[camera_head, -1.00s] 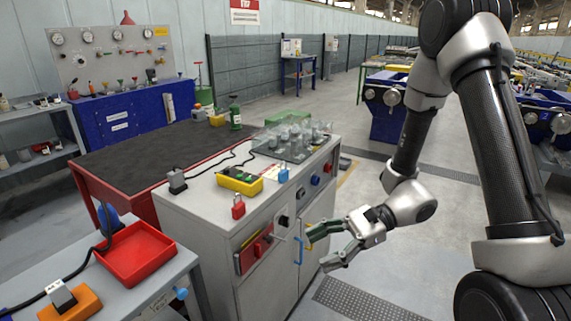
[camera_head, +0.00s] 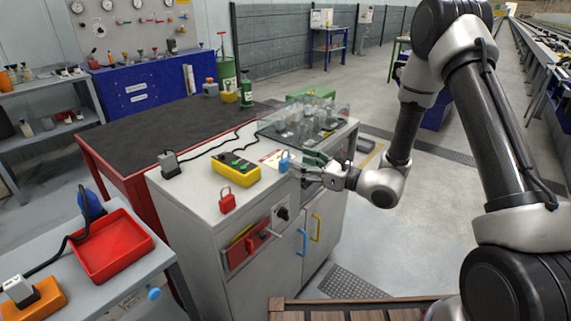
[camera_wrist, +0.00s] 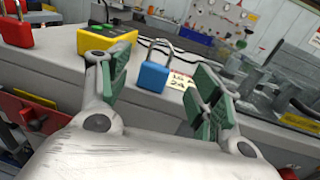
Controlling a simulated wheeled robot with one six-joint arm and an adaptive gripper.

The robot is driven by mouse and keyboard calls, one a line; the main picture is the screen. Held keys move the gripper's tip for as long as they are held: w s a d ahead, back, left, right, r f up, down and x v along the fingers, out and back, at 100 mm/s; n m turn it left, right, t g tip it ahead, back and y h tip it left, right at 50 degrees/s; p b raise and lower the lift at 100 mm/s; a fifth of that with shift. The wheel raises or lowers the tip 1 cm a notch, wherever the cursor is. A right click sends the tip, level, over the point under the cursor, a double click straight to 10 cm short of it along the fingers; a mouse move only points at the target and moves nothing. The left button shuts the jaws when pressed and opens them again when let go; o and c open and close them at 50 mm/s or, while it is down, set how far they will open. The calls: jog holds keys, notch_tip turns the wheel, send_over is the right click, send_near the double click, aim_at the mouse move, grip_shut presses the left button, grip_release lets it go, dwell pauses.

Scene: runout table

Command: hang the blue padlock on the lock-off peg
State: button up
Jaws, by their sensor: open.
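The blue padlock (camera_head: 284,162) stands upright on the right front part of the grey cabinet top, its shackle up. In the wrist view the blue padlock (camera_wrist: 154,76) shows between and beyond the fingers, with clear space on both sides. My gripper (camera_head: 311,165) is open and empty, just right of the padlock at the cabinet's edge.
A red padlock (camera_head: 227,201) and a yellow control box (camera_head: 236,171) stand left of the blue padlock. A clear tray of glassware (camera_head: 303,120) is close behind my gripper. Blue (camera_head: 302,243) and yellow (camera_head: 317,229) handles stick out from the cabinet front.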

aim_at(286, 160)
jog(key=x, duration=0.5)
jog(key=shift+a+r, duration=0.2)
jog(key=shift+a, duration=0.15)
jog(key=c, duration=1.1)
